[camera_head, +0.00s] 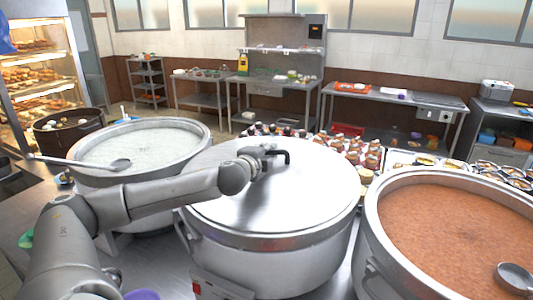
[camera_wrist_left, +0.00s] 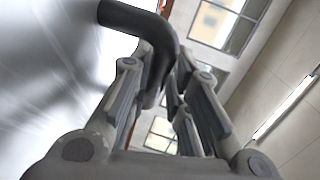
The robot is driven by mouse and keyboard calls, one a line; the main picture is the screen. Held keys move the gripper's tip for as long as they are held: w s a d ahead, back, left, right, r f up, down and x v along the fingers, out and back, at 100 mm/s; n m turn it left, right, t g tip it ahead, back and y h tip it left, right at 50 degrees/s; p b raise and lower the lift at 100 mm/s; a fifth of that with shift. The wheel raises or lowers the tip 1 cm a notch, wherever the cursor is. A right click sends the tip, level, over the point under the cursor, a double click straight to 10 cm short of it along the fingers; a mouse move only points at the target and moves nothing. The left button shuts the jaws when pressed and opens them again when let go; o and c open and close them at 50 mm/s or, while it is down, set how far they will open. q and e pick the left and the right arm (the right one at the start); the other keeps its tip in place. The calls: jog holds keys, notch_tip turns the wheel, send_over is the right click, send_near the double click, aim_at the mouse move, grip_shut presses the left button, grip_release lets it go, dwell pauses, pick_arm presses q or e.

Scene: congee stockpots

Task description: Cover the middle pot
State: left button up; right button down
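The middle pot (camera_head: 275,261) is a large steel stockpot. A broad, shiny steel lid (camera_head: 305,195) lies over its top and looks level, and its contents are hidden. The lid has a dark, bent handle (camera_head: 282,153), which also shows in the left wrist view (camera_wrist_left: 150,22). My left gripper (camera_head: 258,158) is at this handle, above the lid's far half. In the left wrist view the fingers (camera_wrist_left: 165,80) stand close together with the handle between them, and they look shut on it. My right gripper is not in view.
An uncovered pot of white congee (camera_head: 145,146) with a ladle across it stands left. An uncovered pot of reddish-brown food (camera_head: 450,230) with a ladle stands right. Jars (camera_head: 350,150) and trays of small dishes (camera_head: 410,160) sit behind. Steel tables line the back wall.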

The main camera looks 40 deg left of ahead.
pick_arm(q)
jog(key=o, duration=0.4)
jog(key=shift+r, duration=0.2)
jog(key=shift+c, duration=0.2)
jog(key=shift+s+f, duration=0.1)
jog(key=shift+f, duration=0.2)
jog(key=shift+v, duration=6.05)
jog(key=shift+r, duration=0.2)
jog(key=shift+r, duration=0.1)
